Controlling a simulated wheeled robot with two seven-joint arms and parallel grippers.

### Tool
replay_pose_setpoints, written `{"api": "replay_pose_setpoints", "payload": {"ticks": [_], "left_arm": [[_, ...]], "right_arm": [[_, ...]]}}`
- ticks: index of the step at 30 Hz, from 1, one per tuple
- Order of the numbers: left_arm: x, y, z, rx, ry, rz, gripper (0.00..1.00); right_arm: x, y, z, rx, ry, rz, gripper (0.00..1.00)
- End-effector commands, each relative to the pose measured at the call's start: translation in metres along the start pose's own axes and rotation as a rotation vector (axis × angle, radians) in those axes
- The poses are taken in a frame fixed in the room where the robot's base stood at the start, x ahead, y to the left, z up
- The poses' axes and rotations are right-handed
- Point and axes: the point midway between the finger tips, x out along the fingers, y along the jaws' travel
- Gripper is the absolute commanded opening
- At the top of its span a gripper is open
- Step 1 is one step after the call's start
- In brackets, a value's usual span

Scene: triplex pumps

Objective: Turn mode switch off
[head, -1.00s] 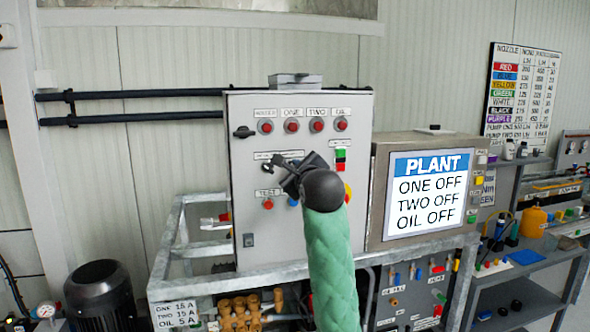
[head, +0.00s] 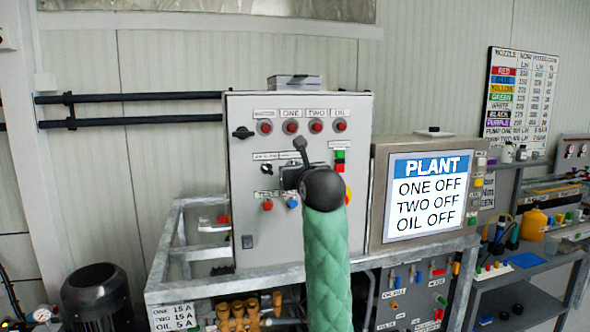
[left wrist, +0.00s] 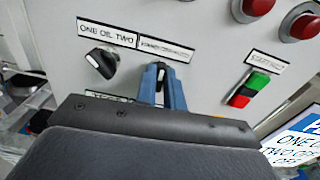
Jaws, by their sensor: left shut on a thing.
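The grey control panel (head: 240,215) stands in front of my left arm. My left gripper (head: 302,158) is at the panel's middle in the head view. In the left wrist view its blue fingers (left wrist: 162,86) are shut on a small dark switch knob (left wrist: 161,73) with a white mark, on the panel face. The label (left wrist: 167,49) above this knob is too small to read surely. The fingers hide most of the knob, so its exact position is hard to tell. My right gripper is not in view.
Left of the held knob is another black knob (left wrist: 101,62), labelled ONE OIL TWO. Green and red buttons (left wrist: 245,90) sit to its right. Several red lamps (head: 291,126) line the panel's top. The plant screen (head: 428,195) reads ONE OFF, TWO OFF, OIL OFF.

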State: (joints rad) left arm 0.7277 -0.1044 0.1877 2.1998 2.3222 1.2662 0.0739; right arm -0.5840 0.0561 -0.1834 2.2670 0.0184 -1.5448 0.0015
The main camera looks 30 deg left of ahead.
Motion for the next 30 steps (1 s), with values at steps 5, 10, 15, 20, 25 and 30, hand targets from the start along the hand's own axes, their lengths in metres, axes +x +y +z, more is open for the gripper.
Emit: {"api": "replay_pose_setpoints", "payload": {"ticks": [5, 10, 15, 20, 25, 30], "left_arm": [[0.0001, -0.0003, 0.0001, 0.037, 0.000, 0.000, 0.00], [0.0000, -0.0004, 0.0001, 0.048, 0.000, 0.000, 0.00], [0.0000, -0.0005, 0.0002, 0.048, 0.000, 0.000, 0.00], [0.0000, -0.0005, 0.0002, 0.047, 0.000, -0.001, 0.20], [0.0000, -0.0005, 0.0001, 0.047, 0.000, 0.000, 0.32], [-0.0003, -0.0005, 0.0000, 0.047, 0.000, -0.001, 0.32]], "right_arm": [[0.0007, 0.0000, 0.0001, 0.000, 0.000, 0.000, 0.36], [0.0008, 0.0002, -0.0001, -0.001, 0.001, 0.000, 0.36], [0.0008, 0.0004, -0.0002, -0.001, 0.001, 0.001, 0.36], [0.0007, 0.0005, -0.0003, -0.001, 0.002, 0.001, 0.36], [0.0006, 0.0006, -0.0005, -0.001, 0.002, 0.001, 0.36], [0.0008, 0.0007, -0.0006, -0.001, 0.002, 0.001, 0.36]]}}
